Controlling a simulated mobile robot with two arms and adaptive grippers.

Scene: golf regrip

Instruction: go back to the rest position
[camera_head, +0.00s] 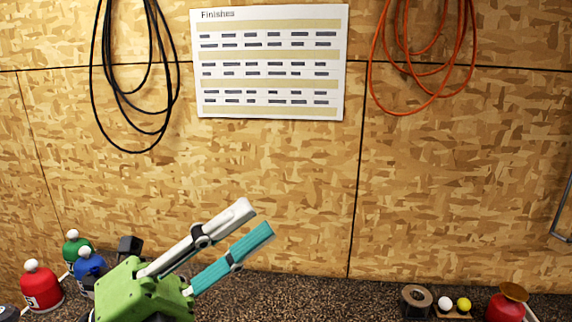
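My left gripper (258,220) comes in from the lower left, with a green body, one white finger and one teal finger. The fingers point up and to the right, with a visible gap between them and nothing held. It shows in front of the wood-chip wall and a dark speckled worktop (320,294). My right gripper is not in view.
Red (43,290), blue (89,266) and green (77,246) bottles stand at lower left. At lower right are a tape roll (416,297), a white ball (445,303), a yellow ball (464,304) and a red container (505,309). Black and orange cables hang on the wall beside a "Finishes" sheet (270,53).

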